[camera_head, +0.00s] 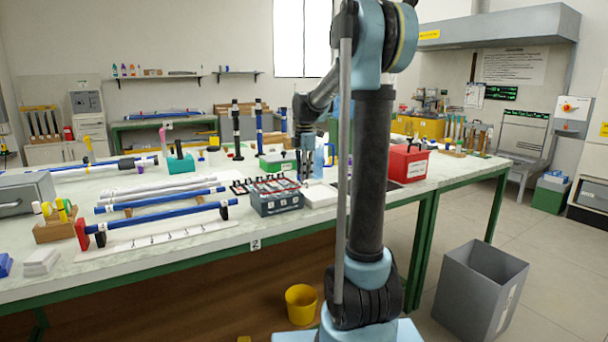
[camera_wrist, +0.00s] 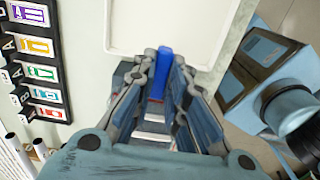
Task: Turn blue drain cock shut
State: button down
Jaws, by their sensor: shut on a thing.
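In the wrist view, the blue drain cock (camera_wrist: 162,72) shows as a narrow upright blue piece between my fingertips. My gripper (camera_wrist: 163,64) is shut on it, with one finger on each side. The cock's lower part and its mount are hidden by the fingers, so I cannot tell how far it is turned. In the head view, my gripper (camera_head: 304,171) points down over the bench, between the grey box and a pale blue bottle. The drain cock cannot be made out there.
A white tray (camera_head: 318,199) lies beside the gripper; its rim shows in the wrist view. A grey box (camera_head: 278,206) with dark pieces stands left of it. A red box (camera_head: 408,163) stands to the right. Blue rods (camera_head: 160,219) lie across the bench's left side.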

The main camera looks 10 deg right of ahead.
jog(key=shift+m, duration=0.3)
jog(key=m, duration=0.3)
jog(key=shift+s+m, duration=0.15)
jog(key=shift+m, duration=0.15)
jog(key=m, duration=0.4)
jog(key=shift+s+m, duration=0.2)
jog(key=shift+m, duration=0.1)
jog(key=m, duration=0.4)
jog(key=shift+s+a, duration=0.15)
jog(key=shift+s+a+m, duration=0.15)
jog(key=shift+m, duration=2.35)
jog(key=c, duration=1.6)
grip_release()
